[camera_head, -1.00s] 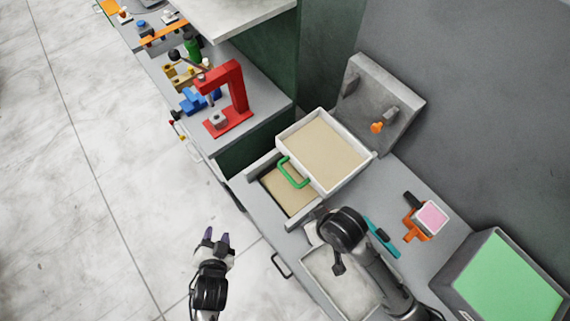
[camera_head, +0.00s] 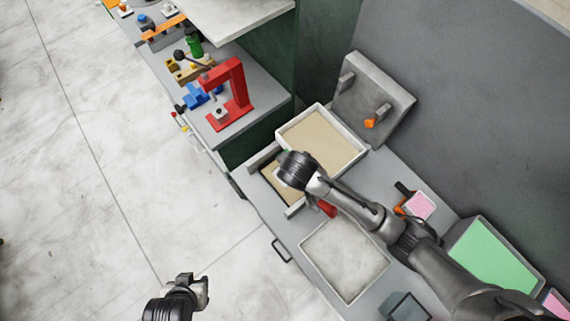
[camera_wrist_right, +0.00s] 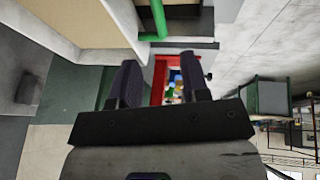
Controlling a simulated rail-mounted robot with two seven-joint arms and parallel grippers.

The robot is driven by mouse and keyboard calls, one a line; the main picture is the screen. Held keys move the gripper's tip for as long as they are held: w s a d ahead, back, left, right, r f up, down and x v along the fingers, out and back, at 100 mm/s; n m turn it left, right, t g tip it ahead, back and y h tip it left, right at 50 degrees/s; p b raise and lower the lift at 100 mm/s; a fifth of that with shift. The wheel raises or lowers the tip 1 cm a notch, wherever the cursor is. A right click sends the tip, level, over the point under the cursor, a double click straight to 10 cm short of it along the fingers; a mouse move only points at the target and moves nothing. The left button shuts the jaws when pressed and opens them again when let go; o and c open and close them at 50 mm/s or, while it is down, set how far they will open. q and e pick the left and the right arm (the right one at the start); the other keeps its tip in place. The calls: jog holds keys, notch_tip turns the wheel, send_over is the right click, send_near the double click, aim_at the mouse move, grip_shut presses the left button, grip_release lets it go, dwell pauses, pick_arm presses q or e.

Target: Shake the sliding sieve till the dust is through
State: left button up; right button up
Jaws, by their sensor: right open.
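The sieve is a white-framed tray (camera_head: 345,126) filled with beige material. It stands over a grey bed, and more beige material (camera_head: 271,186) shows below its front left side. In the right wrist view the green handle (camera_wrist_right: 157,18) is at the top, just beyond my fingers. My right gripper (camera_wrist_right: 163,77) is open, with nothing between its fingers. In the head view my right arm covers the handle and the front corner of the sieve, and its fingertips are hidden. My left gripper (camera_head: 200,290) is low over the floor, away from the bench; its fingers are unclear.
A red press (camera_head: 232,105) stands on the bench to the left. A grey upright bracket with an orange knob (camera_head: 370,123) is behind the sieve. A pale tray (camera_head: 310,246) lies in front, and a green-topped box (camera_head: 500,262) is at the right. The floor at left is clear.

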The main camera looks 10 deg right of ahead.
jog(key=x, duration=0.9)
jog(key=shift+w+f, duration=0.1)
jog(key=shift+f, duration=0.05)
jog(key=shift+c, duration=0.2)
grip_shut()
